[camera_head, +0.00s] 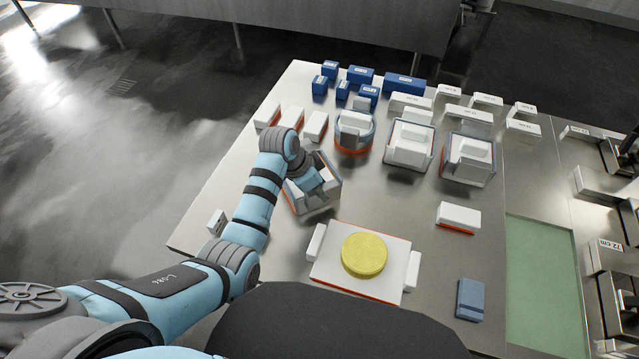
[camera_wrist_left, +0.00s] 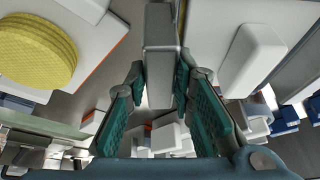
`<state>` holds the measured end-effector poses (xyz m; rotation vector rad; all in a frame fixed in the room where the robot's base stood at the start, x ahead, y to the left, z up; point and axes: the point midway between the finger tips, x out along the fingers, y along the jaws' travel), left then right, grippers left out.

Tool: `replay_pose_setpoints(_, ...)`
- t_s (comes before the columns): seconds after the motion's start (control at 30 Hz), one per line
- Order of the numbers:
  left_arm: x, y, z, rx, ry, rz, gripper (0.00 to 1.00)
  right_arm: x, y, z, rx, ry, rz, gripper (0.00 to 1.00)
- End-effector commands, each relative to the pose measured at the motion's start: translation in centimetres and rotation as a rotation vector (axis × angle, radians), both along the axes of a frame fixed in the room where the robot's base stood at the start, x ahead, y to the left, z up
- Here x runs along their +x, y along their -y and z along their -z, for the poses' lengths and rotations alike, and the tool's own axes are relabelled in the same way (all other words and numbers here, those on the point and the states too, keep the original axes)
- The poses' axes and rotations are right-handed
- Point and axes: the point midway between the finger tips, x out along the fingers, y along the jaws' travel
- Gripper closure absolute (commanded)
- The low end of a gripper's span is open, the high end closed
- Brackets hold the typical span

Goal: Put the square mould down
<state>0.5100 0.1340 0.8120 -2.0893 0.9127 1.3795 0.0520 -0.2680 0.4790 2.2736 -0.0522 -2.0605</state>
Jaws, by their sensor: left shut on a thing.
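The square mould (camera_head: 299,201) is a grey-walled box with a white block inside and a thin orange line low on its side. It is at the middle-left of the table in the head view, behind the white board. My left gripper (camera_head: 317,184) is over it, shut on one of its walls. In the left wrist view, the teal-padded fingers (camera_wrist_left: 160,78) close on the grey wall of the mould (camera_wrist_left: 160,30). The gripper and arm hide part of the mould. I cannot tell whether its base touches the table. My right gripper is not in view.
A white board (camera_head: 325,262) with a round yellow cheese (camera_head: 364,255) lies in front. Three more moulds (camera_head: 354,134) (camera_head: 408,146) (camera_head: 468,158) stand behind to the right. Blue blocks (camera_head: 404,84) and white blocks (camera_head: 264,115) line the back. Bare table lies right of the held mould.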

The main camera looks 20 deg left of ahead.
Motion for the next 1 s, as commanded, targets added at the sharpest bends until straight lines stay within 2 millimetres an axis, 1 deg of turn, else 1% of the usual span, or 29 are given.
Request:
replay_pose_setpoints(0.1,0.1,0.0,-0.2,0.0,0.005,-0.001,1.0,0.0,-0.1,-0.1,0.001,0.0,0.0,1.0)
replay_pose_setpoints(0.13,0.0,0.0,0.0,0.0,-0.002,-0.001,0.75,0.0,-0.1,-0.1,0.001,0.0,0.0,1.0)
replay_pose_setpoints(0.23,0.0,0.0,0.0,0.001,-0.001,0.0,0.59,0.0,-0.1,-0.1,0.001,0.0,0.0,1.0)
replay_pose_setpoints(0.53,0.0,0.0,-0.1,0.0,0.0,0.0,0.58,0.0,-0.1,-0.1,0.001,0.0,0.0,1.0)
replay_pose_setpoints(0.63,-0.1,-0.2,-0.8,0.001,0.001,0.0,0.58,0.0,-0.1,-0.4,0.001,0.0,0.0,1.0)
replay_pose_setpoints(0.77,-0.7,-0.9,-3.2,0.0,0.003,-0.001,0.58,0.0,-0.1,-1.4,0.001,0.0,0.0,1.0)
replay_pose_setpoints(0.9,-1.8,-1.9,-6.8,0.001,0.003,0.0,0.58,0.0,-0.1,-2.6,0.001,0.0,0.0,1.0)
replay_pose_setpoints(1.0,-2.5,-2.6,-9.2,0.001,0.003,0.0,0.58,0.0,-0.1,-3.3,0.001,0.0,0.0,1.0)
